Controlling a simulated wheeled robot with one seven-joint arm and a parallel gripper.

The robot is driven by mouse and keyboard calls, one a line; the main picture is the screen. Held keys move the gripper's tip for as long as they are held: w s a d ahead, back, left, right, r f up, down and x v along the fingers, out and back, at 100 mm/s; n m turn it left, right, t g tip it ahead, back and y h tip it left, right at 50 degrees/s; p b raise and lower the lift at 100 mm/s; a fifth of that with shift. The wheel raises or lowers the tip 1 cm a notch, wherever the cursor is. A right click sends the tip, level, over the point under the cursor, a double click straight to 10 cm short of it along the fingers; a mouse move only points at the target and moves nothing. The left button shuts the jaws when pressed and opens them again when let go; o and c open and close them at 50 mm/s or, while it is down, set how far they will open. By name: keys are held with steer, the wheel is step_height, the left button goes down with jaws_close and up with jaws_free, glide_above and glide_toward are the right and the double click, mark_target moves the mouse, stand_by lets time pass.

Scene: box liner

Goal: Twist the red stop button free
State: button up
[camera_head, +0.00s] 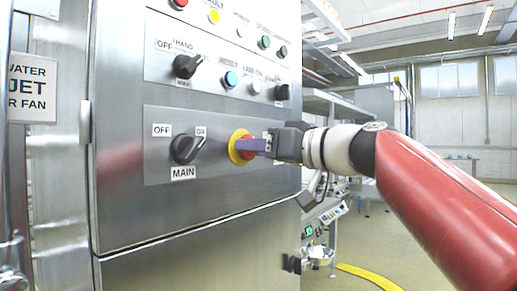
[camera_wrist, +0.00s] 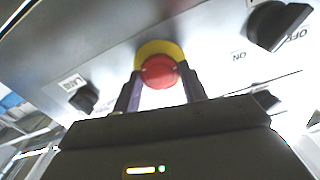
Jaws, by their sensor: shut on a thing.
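The red stop button (camera_wrist: 159,72) sits on a round yellow backing (camera_wrist: 150,48) on the steel panel. In the wrist view, the two purple fingers of my gripper (camera_wrist: 161,88) lie on either side of the red button, shut on it. In the head view, my gripper (camera_head: 252,146) reaches the panel from the right and its fingers cover much of the button. The yellow ring (camera_head: 235,148) shows around it. The button is still at its backing; I cannot tell whether it has turned.
A black MAIN rotary switch (camera_head: 184,149) is left of the button. Above are the black HAND switch (camera_head: 186,66), the blue RESET button (camera_head: 230,79) and several small lamps and knobs. The wrist view shows black knobs on both sides. Open floor lies right of the cabinet.

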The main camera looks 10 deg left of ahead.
steer(key=shift+m, duration=3.6)
steer(key=o, duration=1)
